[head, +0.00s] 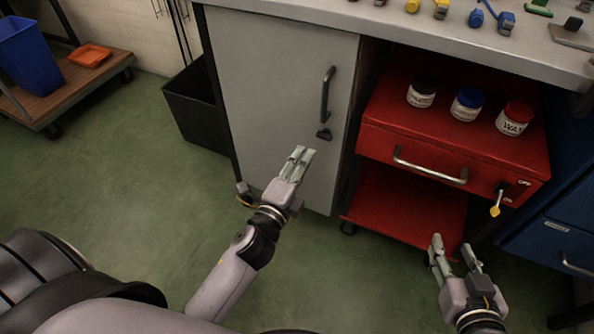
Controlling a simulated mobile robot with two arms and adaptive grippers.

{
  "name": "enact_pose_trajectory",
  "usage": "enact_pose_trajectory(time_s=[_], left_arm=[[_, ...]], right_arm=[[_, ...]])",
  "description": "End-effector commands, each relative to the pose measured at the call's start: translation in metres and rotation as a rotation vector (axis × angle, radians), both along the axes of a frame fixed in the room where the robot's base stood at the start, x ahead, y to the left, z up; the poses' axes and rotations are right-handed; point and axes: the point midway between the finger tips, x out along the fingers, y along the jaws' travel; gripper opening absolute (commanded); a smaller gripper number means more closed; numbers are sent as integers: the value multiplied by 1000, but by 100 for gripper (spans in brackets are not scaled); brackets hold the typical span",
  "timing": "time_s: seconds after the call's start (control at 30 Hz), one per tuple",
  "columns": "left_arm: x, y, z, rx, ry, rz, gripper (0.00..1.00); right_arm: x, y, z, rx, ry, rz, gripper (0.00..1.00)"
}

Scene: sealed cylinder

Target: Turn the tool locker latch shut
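The tool locker (265,85) is a grey cabinet under the workbench, its door flush with the front. A dark bar handle (327,95) stands upright near the right edge of the door. The small dark latch (324,133) sits just below the handle. My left gripper (303,152) is in front of the lower door, below and a little left of the latch, apart from it. Its fingers lie side by side, closed, with nothing between them. My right gripper (454,246) is open and empty, low in front of the red cart.
A red cart (430,130) with a drawer, several jars and a hanging key (496,203) stands right of the locker. Blue drawers (560,240) are at far right. A black bin (193,105) and a wooden trolley (70,82) stand left. Green floor is clear between.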

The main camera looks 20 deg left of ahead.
Motion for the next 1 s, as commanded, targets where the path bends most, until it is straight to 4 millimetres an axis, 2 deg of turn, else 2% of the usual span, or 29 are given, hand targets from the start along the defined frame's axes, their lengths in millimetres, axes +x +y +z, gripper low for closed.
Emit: enact_pose_trajectory(time_s=[0.1, 0.27, 0.83, 0.93, 1.0], left_arm=[[-18, 1, 0, -1, 1, 1, 30], [-30, 2, 0, 0, 1, 2, 30], [-32, 2, 1, -4, 0, 2, 30], [-33, 6, 4, -87, 14, 20, 30], [-37, 11, 8, -229, 41, 49, 30]], right_arm=[[0, 0, 0, 0, 0, 0, 40], [0, 0, 0, 0, 0, 0, 40], [0, 0, 0, 0, 0, 0, 40], [0, 0, 0, 0, 0, 0, 40], [0, 0, 0, 0, 0, 0, 40]])
